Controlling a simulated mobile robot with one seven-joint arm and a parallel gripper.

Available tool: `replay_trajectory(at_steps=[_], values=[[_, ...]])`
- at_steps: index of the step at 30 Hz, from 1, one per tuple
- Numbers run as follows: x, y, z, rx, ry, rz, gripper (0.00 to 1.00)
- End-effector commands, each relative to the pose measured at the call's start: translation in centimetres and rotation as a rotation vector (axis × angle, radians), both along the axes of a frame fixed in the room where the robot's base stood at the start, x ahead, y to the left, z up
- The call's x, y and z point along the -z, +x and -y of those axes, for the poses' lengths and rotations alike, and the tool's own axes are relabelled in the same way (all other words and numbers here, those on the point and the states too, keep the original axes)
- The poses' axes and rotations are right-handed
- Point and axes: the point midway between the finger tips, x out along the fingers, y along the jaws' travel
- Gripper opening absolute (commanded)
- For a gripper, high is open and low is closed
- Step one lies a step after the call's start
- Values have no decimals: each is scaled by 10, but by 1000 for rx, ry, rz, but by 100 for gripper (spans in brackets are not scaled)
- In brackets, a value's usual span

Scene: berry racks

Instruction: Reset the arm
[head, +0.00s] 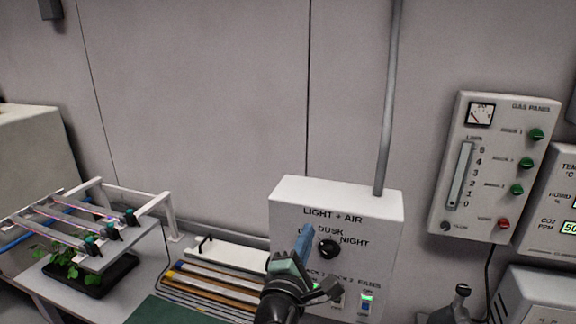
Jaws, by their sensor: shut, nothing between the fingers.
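My gripper (303,246) is in the lower middle of the head view, with its blue-grey tip pointing up. It is shut, with nothing held. It is in front of the white LIGHT + AIR box (285,203), left of the black knob (329,248), and covers part of the labels. I cannot tell whether the tip touches the panel. The knob has DUSK above it and NIGHT to its right. The dark wrist hides part of the lower switches.
A plant rack (165,203) with several tubes stands at left over a black tray (95,284). Several rods (215,285) lie left of the box, beside a green mat (165,312). A grey pipe (391,100) rises from the box. The gas panel (505,110) is at right.

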Motion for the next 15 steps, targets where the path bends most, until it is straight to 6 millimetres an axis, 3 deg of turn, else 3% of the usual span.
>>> replay_trajectory(at_steps=[1,5,9,12,15], values=[[-31,-7,2,-23,174,122,0],[-116,-40,0,-157,645,404,0],[-198,-100,-8,-408,1117,647,0],[-243,-152,-16,-625,1396,751,0],[-273,-197,-25,-818,1597,791,0]])
